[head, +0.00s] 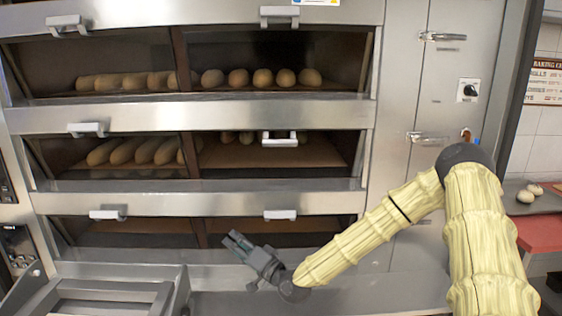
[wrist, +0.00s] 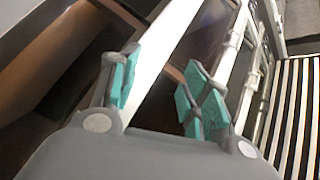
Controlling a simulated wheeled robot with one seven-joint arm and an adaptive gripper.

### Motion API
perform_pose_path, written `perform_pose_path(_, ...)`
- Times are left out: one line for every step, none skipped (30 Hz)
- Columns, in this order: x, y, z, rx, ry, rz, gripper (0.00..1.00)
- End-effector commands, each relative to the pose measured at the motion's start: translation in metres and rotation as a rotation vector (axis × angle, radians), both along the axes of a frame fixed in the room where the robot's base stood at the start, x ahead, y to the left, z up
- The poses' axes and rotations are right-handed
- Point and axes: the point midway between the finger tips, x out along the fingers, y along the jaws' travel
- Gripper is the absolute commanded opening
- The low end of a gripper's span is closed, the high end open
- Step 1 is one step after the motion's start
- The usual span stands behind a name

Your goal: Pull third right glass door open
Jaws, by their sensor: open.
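The right glass door (head: 330,225) in the third row down in view has dark glass and looks closed. Its pale bar handle (head: 281,214) sits on the steel band above the glass. My gripper (head: 232,243) is in front of this lowest row, left of and a little below that handle, with its fingers pointing up and left. In the wrist view, my gripper (wrist: 160,82) is open, with teal pads apart and nothing held. A pale steel band (wrist: 165,50) shows behind the fingers. The wrist view does not show clearly which handle is near.
The middle right handle (head: 281,139) hangs lower than its left neighbour (head: 87,129), over the window; whether that door is ajar I cannot tell. Loaves (head: 128,80) and buns (head: 262,78) lie inside the ovens. A metal frame (head: 100,292) stands front left. A red table (head: 535,232) is at right.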

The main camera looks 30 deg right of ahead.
Motion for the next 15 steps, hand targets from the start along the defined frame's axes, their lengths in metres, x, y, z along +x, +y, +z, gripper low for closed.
perform_pose_path(0.005, -0.017, 0.017, 0.027, -0.053, -0.022, 0.46)
perform_pose_path(0.007, -0.025, 0.028, 0.040, -0.083, -0.032, 0.46)
perform_pose_path(0.009, -0.037, 0.042, 0.058, -0.124, -0.046, 0.46)
perform_pose_path(0.010, -0.046, 0.053, 0.072, -0.153, -0.056, 0.46)
perform_pose_path(0.011, -0.055, 0.063, 0.084, -0.184, -0.066, 0.46)
perform_pose_path(0.011, -0.068, 0.077, 0.101, -0.225, -0.078, 0.46)
perform_pose_path(0.011, -0.077, 0.087, 0.114, -0.255, -0.088, 0.46)
perform_pose_path(0.010, -0.087, 0.097, 0.126, -0.285, -0.098, 0.46)
perform_pose_path(0.008, -0.100, 0.111, 0.141, -0.327, -0.111, 0.46)
perform_pose_path(0.007, -0.109, 0.120, 0.153, -0.356, -0.118, 0.46)
perform_pose_path(0.005, -0.119, 0.129, 0.165, -0.385, -0.128, 0.46)
perform_pose_path(0.002, -0.132, 0.141, 0.176, -0.424, -0.140, 0.46)
perform_pose_path(0.000, -0.140, 0.149, 0.185, -0.450, -0.148, 0.46)
perform_pose_path(-0.003, -0.148, 0.157, 0.194, -0.476, -0.154, 0.46)
perform_pose_path(-0.007, -0.158, 0.165, 0.204, -0.505, -0.164, 0.46)
